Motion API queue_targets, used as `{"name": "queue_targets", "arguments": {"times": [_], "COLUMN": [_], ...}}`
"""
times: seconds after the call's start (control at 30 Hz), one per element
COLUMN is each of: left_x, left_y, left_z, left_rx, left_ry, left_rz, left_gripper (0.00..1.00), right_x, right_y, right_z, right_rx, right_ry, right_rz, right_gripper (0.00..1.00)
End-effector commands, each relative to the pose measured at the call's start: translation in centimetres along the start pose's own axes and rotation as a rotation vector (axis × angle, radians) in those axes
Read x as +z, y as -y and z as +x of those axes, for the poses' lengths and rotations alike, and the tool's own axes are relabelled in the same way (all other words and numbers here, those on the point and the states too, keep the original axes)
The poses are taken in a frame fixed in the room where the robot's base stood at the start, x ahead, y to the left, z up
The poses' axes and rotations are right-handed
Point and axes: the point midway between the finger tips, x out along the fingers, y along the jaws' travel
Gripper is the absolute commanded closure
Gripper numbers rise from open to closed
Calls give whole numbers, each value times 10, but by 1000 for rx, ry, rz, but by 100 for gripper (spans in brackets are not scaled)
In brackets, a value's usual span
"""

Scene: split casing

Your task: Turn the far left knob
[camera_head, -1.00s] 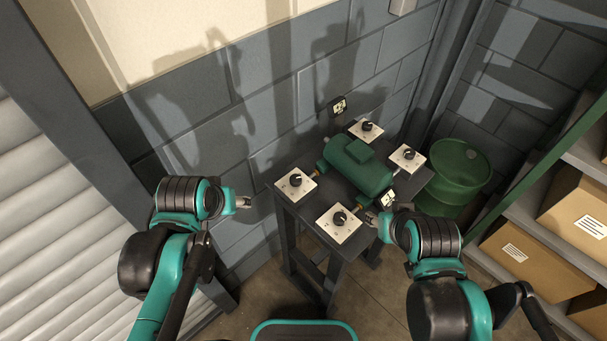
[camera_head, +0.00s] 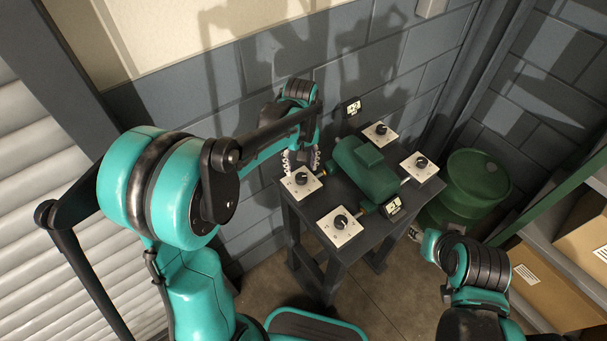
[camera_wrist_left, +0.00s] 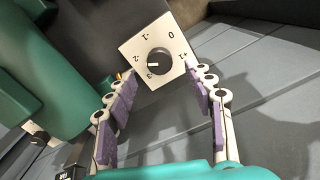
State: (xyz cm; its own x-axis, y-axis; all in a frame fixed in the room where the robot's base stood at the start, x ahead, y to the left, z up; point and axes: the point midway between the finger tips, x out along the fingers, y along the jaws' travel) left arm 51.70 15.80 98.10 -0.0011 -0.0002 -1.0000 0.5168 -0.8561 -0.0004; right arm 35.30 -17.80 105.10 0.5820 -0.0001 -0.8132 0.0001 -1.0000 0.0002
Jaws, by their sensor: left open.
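The leftmost knob (camera_head: 301,178) is black on a white square plate, at the left corner of the dark table. In the left wrist view, this knob (camera_wrist_left: 158,60) has a dial from -3 to +1, and its white mark points near -2 and -3. My left gripper (camera_head: 302,163) is open just above the plate. In the wrist view its fingers stand apart on either side of the knob, and none visibly grips it. The back knob (camera_head: 381,130) sits near the wall. My right gripper (camera_head: 422,236) is mostly hidden by its own arm.
A green casing (camera_head: 366,170) lies in the table's middle, between the plates. Other knobs are at the front (camera_head: 341,221) and right (camera_head: 421,163). Small displays stand at the back (camera_head: 350,107) and front (camera_head: 393,207). The wall is close behind; a green barrel (camera_head: 474,182) stands right.

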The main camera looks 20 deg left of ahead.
Motion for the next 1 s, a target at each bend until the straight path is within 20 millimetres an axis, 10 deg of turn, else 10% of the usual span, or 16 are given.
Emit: {"name": "queue_targets", "arguments": {"times": [0.23,0.6,0.8,1.0], "left_x": [0,0,0,0], "left_y": [0,0,0,0], "left_z": [38,44,44,44], "left_rx": [1,1,1,1], "left_ry": [-1,-1,-1,-1], "left_rz": [1,1,1,4], "left_gripper": [47,47,97,97], "right_x": [8,9,9,9], "right_y": [0,0,0,0], "right_z": [12,12,12,12], "right_rx": [0,0,0,0], "right_ry": [0,0,0,0], "right_rz": [0,0,0,0], "right_gripper": [60,60,60,60]}}
